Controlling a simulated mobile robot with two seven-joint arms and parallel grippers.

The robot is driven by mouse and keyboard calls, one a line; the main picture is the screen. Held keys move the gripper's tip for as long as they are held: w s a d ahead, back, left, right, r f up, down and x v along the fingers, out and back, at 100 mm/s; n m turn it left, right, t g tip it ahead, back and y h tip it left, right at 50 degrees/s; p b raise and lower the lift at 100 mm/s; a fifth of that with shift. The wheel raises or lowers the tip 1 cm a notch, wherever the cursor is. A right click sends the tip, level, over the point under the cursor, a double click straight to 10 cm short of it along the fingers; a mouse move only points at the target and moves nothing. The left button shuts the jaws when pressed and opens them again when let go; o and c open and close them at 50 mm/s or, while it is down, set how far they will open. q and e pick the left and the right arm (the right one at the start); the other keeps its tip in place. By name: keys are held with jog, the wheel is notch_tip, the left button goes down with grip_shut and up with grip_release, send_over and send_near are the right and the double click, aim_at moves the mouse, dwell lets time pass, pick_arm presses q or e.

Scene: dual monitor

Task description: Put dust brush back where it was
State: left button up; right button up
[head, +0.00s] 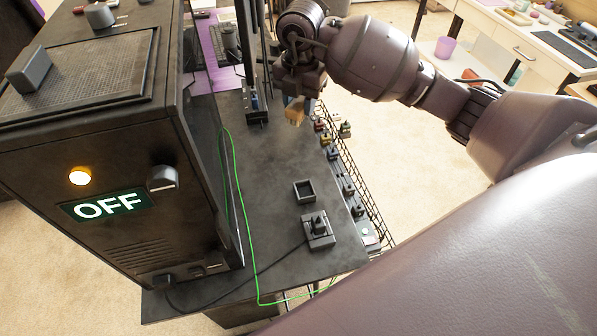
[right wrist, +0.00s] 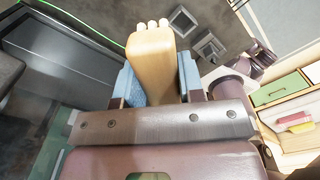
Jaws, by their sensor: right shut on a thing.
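The dust brush (right wrist: 153,62) has a pale wooden body with several small white tips at its far end. My right gripper (right wrist: 157,85) is shut on it, with a blue finger pad on each side. In the head view the wooden end of the brush (head: 294,113) hangs below my right gripper (head: 290,98), over the far part of the dark desk (head: 270,160). The gripper hides part of the brush there. I cannot tell whether the brush touches the desk. My left gripper is not in view.
A large black case (head: 200,130) with an OFF display stands left. A green cable (head: 233,180) crosses the desk. A small square tray (head: 304,192) and a joystick-like device (head: 318,230) sit nearer. Several small items line a wire rack (head: 368,195). The desk middle is clear.

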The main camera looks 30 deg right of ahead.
jog(key=shift+f+m, duration=0.35)
jog(key=shift+m, duration=0.15)
jog(key=b, duration=0.3)
send_over(300, 172)
notch_tip(300, 172, down, 13)
jog(key=shift+f, duration=0.95)
notch_tip(300, 172, down, 5)
jog(key=shift+r+b, duration=0.1)
jog(key=shift+b, duration=0.7)
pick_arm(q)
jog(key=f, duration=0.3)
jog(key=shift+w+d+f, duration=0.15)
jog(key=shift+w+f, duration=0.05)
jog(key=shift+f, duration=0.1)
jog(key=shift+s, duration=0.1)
